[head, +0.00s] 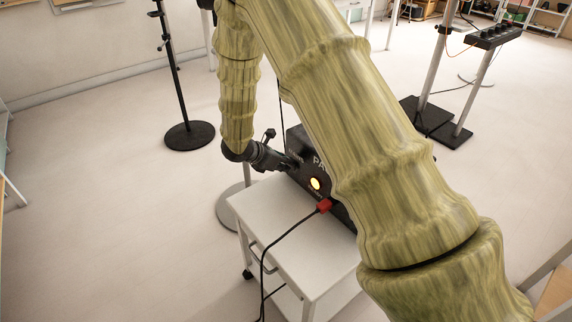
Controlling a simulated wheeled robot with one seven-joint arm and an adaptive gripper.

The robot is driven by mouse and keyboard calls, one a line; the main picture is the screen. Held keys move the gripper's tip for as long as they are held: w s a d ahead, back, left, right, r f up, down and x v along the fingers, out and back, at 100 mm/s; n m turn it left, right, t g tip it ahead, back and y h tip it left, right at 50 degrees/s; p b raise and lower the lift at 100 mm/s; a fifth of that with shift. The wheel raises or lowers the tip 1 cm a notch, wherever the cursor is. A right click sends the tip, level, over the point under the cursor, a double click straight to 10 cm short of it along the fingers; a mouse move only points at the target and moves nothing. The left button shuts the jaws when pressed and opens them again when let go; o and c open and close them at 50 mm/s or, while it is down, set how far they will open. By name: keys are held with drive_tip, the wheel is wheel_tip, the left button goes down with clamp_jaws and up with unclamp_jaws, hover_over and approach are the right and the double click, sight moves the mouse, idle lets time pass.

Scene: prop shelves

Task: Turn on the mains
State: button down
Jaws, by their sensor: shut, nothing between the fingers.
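A black box (297,143) with white lettering that starts "PA" stands on a white trolley (275,205). A round lamp (315,184) on its front glows yellow. A red connector (324,205) with a black cable sits low on the front, right of the lamp. My gripper (291,164) is shut and empty, with its tips at the left part of the box front. Whether the tips touch the box is too small to tell. The mains switch cannot be made out; the gripper covers that part of the front. My arm hides the right part of the box.
The black cable (275,242) runs across the trolley top and down its front. A black stand (189,134) with a round base is at the left. At the right, a black power strip (495,36) sits on a post.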

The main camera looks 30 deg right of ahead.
idle(0.3)
drive_tip(key=shift+a+r+p, duration=0.15)
drive_tip(key=shift+a+p, duration=0.15)
drive_tip(key=shift+a, duration=0.2)
drive_tip(key=p+v, duration=0.2)
drive_tip(key=v, duration=1)
drive_tip(key=shift+r, duration=0.2)
drive_tip(key=shift+d, duration=0.1)
